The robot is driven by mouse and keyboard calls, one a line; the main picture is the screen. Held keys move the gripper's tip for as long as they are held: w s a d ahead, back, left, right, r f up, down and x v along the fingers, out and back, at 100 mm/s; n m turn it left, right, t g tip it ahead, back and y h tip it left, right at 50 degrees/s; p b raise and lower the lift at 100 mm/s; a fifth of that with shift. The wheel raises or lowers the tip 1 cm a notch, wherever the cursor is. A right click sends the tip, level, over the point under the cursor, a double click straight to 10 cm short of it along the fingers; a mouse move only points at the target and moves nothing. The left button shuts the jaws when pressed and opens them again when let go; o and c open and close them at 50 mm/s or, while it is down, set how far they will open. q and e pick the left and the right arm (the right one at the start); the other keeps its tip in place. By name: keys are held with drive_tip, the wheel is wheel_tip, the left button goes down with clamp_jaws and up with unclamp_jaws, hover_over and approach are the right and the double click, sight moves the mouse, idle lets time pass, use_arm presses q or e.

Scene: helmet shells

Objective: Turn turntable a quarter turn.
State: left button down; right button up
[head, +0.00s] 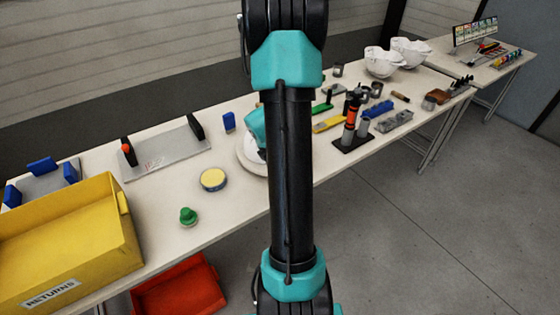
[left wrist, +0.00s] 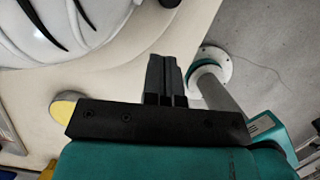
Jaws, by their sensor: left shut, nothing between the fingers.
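A white rounded disc edge (head: 246,165), which looks like the turntable, shows on the table in the head view. Most of it is hidden behind my arm, so how it is turned cannot be told. In the left wrist view a white helmet shell (left wrist: 40,50) with black slots fills the top left. My left gripper (left wrist: 162,62) is shut and empty, with its fingers to the right of the shell and apart from it in that view. In the head view its fingers are hidden behind my arm. My right gripper is not in view.
A yellow-topped round tin (head: 213,179) and a green knob (head: 188,216) stand left of the disc. A yellow returns bin (head: 120,235) is at the front left. Tools, a black holder (head: 353,142) and white shells (head: 382,61) crowd the right. A red bin (head: 180,288) is below the table.

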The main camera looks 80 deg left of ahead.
use_arm(q)
drive_tip(key=v, duration=0.7)
drive_tip(key=shift+r, duration=0.2)
drive_tip(key=shift+a, duration=0.1)
